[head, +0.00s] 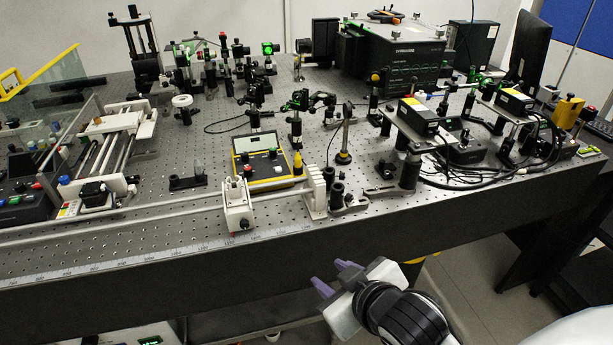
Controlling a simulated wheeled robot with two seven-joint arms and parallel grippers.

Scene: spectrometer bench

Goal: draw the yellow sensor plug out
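A small yellow plug (298,163) stands upright at the right edge of a yellow-rimmed meter box (262,167) on the optical bench. I take it for the sensor plug; its lower end is hard to make out at this size. My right gripper (327,273) is in front of the bench's front edge, low in the picture and well apart from the plug. Its two purple fingers are spread with nothing between them. My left gripper is not in view.
A white block on a rail (238,204) and a ribbed pale block (315,193) stand in front of the meter box. Posts and optics crowd behind it. Black cables (485,178) loop at the right. The perforated bench top (150,222) has free room at front left.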

